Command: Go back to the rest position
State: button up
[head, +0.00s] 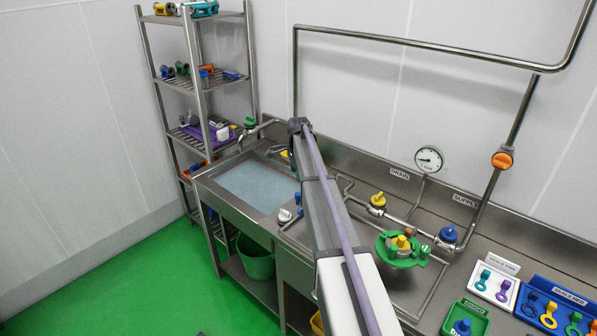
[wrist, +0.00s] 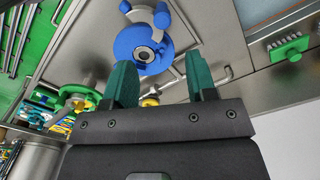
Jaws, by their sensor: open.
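My gripper shows in the wrist view (wrist: 160,80) with its two teal fingers spread apart and nothing between them. A blue round part (wrist: 128,45) with a dark centre lies beyond the fingertips, apart from them as far as I can tell. In the head view my arm reaches from the bottom middle up toward the sink (head: 258,187). The gripper's fingers cannot be made out there.
A green fitting (head: 385,252) with a yellow knob sits on the steel counter, near a blue valve (head: 447,234) and a yellow valve (head: 377,199). A gauge (head: 429,160) stands behind. White (head: 485,291) and blue (head: 535,284) trays are at right; a shelf rack (head: 200,80) stands left.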

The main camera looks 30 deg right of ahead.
jog(key=shift+f, duration=0.1)
jog(key=s+a+f+n+b, duration=0.2)
jog(key=s+a+n, duration=0.4)
jog(key=s+a, duration=0.3)
jog(key=s+a+f+n+b, duration=0.1)
jog(key=s+a+n, duration=0.6)
jog(key=s, duration=0.8)
jog(key=s+a+f+n+b, duration=0.2)
jog(key=s+a+n, duration=0.4)
jog(key=s+a, duration=0.5)
jog(key=shift+s+f+b, duration=0.3)
jog(key=shift+s, duration=0.2)
